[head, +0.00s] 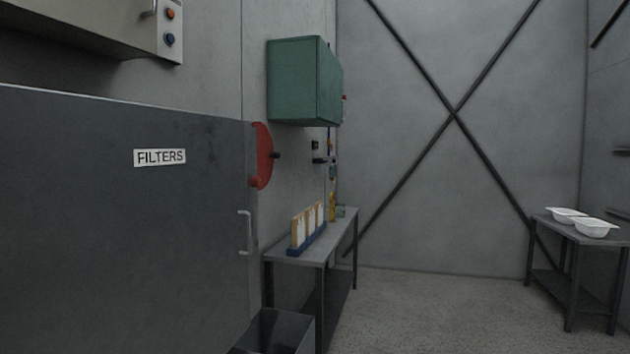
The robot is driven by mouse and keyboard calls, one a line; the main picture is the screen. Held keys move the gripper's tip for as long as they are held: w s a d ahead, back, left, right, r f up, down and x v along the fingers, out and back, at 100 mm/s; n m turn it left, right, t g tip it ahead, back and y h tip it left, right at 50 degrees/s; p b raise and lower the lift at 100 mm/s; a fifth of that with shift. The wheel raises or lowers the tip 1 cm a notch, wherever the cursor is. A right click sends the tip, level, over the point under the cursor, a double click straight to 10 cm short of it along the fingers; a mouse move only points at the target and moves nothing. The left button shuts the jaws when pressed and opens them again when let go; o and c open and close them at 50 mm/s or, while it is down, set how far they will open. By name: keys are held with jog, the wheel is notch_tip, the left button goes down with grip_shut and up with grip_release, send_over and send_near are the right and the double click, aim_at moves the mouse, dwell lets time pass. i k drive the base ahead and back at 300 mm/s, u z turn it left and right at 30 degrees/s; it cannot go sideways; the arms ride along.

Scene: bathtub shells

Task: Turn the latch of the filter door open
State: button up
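The filter door (120,230) is a large dark grey panel filling the left of the head view, with a white "FILTERS" label (160,157). A pale vertical bar handle (246,232) sits at its right edge. A red disc (263,150) with a dark knob shows just beyond that edge, and a small red piece (254,181) sits below it. I cannot tell which of these parts is the latch, or whether it is turned. My gripper is not in view.
A grey table (335,232) beyond the door holds upright framed panels in a blue rack (306,240). A dark open bin (277,328) stands in front. A green box (300,80) hangs above. White trays (596,227) rest on a right-hand table. The middle floor is clear.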

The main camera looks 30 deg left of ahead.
aim_at(255, 181)
jog(key=z, duration=0.1)
jog(key=i, duration=0.65)
jog(key=u, duration=0.7)
jog(key=i, duration=0.7)
jog(key=u, duration=0.75)
